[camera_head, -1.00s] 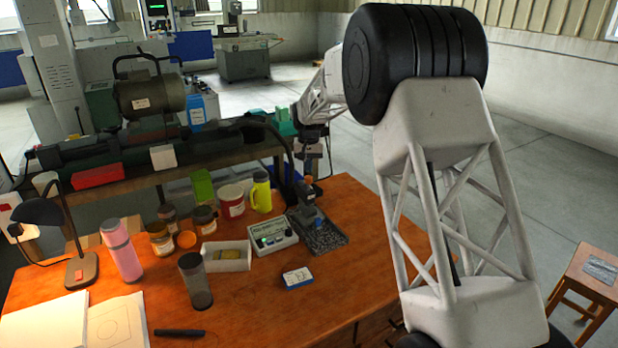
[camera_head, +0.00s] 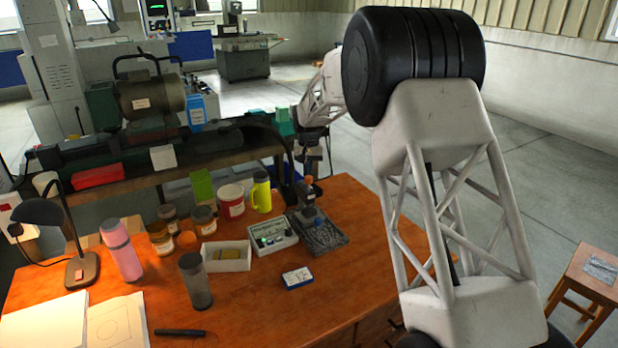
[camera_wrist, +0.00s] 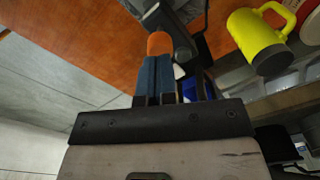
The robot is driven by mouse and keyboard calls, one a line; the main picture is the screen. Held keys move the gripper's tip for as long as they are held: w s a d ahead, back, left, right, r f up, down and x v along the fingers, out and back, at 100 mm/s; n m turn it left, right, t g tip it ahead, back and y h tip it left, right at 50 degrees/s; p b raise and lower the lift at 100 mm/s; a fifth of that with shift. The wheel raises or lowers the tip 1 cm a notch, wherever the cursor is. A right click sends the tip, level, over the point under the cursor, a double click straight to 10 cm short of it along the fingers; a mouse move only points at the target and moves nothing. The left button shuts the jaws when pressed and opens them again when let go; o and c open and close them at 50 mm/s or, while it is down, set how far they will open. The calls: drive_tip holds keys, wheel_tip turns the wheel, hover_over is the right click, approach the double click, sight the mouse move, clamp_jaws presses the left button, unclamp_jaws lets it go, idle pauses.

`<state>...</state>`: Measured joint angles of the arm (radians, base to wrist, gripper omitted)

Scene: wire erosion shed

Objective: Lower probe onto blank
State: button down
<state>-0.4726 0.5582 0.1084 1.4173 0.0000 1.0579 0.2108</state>
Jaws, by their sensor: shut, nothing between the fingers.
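The gauge stand (camera_head: 301,192) has a dark upright arm with an orange knob (camera_head: 308,180) on top. It stands on a speckled dark plate (camera_head: 325,238) at the table's right rear. A small blue part (camera_head: 311,213) shows low on the stand; I cannot make out the probe tip or the blank clearly. My gripper (camera_head: 312,172) is above the stand, close to the knob. In the wrist view its blue fingers (camera_wrist: 157,58) are shut together and empty. The orange knob (camera_wrist: 160,43) shows right at their tips; contact cannot be told.
A white control box (camera_head: 272,237) stands left of the plate. A yellow mug (camera_head: 261,193) and red-white tub (camera_head: 231,202) are behind it. A white tray (camera_head: 228,258) and a small blue-white box (camera_head: 297,278) are nearer. The table's right front is clear.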

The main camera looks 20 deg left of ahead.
drive_tip(key=shift+f, duration=1)
idle(0.4)
drive_tip(key=shift+r, duration=3.5)
